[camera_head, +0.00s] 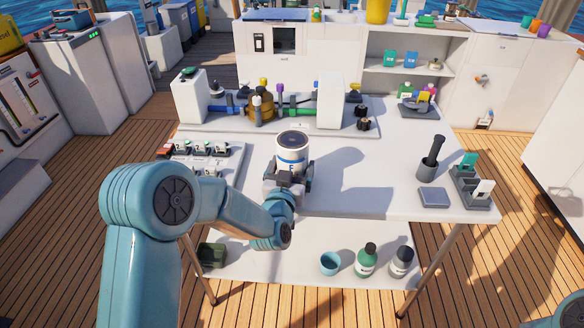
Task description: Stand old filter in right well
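A white canister with a dark top and a blue band (292,150), which looks like the filter, is upright over the front middle of the white table (350,190). My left gripper (290,172) is around its lower part and seems shut on it; the gripper hides its base, so I cannot tell whether it touches the table. My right gripper is out of view; only a bit of my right arm shows at the bottom right corner. I cannot make out which thing is the right well.
A pipe assembly with an amber filter body (262,104) stands at the table's back. A switch rack (205,158) is at the left. A dark cup with a tool (428,168), a grey pad (433,197) and a holder (472,190) are at the right. The middle right is clear.

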